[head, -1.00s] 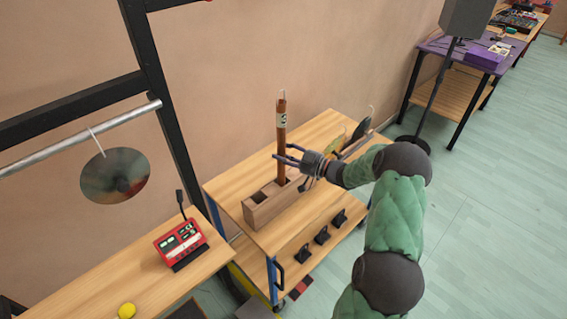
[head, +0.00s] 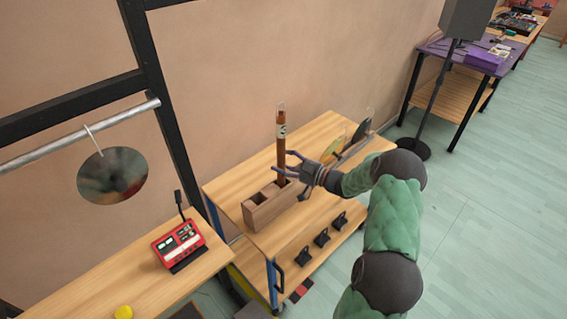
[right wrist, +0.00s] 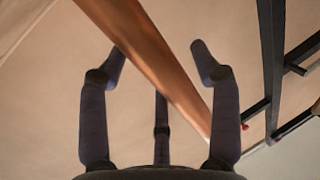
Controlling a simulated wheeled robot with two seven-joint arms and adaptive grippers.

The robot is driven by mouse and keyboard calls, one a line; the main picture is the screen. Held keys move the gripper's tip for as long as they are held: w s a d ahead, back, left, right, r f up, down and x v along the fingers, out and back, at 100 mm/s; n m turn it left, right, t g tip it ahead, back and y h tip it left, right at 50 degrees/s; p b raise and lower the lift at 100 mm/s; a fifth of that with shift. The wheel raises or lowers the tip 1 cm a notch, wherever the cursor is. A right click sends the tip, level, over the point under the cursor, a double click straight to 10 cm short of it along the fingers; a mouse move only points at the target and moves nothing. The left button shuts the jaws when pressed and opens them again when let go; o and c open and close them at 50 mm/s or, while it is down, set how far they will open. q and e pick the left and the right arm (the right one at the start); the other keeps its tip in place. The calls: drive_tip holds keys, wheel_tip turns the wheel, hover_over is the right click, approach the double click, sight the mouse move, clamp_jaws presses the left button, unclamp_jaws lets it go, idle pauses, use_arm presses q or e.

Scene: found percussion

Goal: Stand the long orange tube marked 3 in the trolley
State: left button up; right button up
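The long orange-brown tube (head: 281,150) stands upright in the wooden block (head: 262,212) on the trolley's top (head: 225,190). A pale label with a dark mark, not clearly legible, shows near its top. Its lower end is hidden inside the block. My right gripper (head: 283,167) is around the tube's lower part, just above the block. In the right wrist view, the tube (right wrist: 155,55) runs between its spread fingers. A gap shows on the right finger's side; whether the left finger touches is unclear. My left gripper is not in view.
The block has an empty slot to the left of the tube. Cymbal-like discs (head: 335,147) stand at the trolley's back right. Small black clamps (head: 321,238) sit on the lower shelf. A red device (head: 178,244) stands on the table at left, below a hanging disc (head: 112,176).

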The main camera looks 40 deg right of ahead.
drive_tip(key=shift+r, duration=0.25)
drive_tip(key=p+v, duration=0.2)
drive_tip(key=v, duration=1)
drive_tip(key=shift+p, duration=0.35)
drive_tip(key=shift+w+f, duration=0.1)
drive_tip(key=shift+f, duration=0.1)
